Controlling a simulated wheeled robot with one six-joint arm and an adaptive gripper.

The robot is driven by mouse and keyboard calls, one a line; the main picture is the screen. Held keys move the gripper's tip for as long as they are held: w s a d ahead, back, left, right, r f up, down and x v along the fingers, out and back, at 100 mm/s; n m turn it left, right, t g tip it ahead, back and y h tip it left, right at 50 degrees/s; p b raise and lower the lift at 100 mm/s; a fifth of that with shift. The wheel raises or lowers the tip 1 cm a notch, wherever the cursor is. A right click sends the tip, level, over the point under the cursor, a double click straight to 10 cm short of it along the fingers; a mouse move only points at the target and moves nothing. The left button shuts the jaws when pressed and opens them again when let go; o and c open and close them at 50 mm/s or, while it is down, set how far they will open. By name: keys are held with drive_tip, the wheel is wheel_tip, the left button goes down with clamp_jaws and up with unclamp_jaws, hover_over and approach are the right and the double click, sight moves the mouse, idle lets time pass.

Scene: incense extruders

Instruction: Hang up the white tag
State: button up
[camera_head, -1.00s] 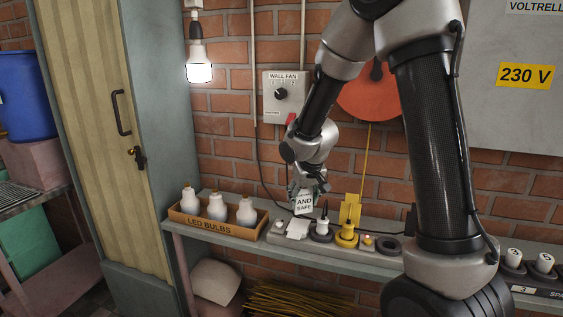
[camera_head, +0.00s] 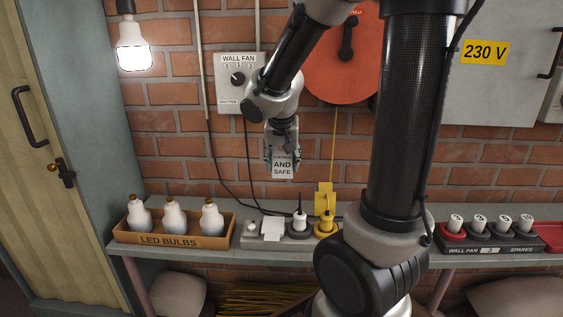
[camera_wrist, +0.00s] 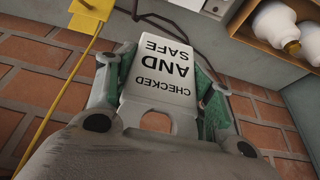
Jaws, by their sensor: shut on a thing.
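My gripper (camera_head: 282,158) is shut on a white tag (camera_head: 282,170) and holds it in the air above the shelf, in front of the brick wall. The tag hangs down upright from the fingers. In the wrist view the tag (camera_wrist: 160,80) appears upside down between the green-padded fingers and reads "CHECKED AND SAFE"; a hole near its gripped end shows. In the head view its top line is partly hidden by the fingers. A grey wall fan switch box (camera_head: 240,90) with a dial is on the wall, up and left of my gripper.
A box of LED bulbs (camera_head: 172,243) stands on the shelf at left. A power strip (camera_head: 252,243) with white and yellow plugs lies below my gripper. A yellow tag (camera_head: 324,197) stands by the yellow plug. A red reel (camera_head: 343,50) and a lit lamp (camera_head: 131,45) are above. A spares tray (camera_head: 490,247) is at right.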

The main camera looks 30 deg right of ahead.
drive_tip(key=w+d+f, duration=0.1)
drive_tip(key=w+d, duration=0.3)
drive_tip(key=w, duration=0.2)
drive_tip(key=shift+w+d, duration=0.2)
drive_tip(key=shift+w, duration=0.05)
idle(0.6)
drive_tip(key=shift+f, duration=0.1)
idle(0.4)
drive_tip(key=o, duration=1)
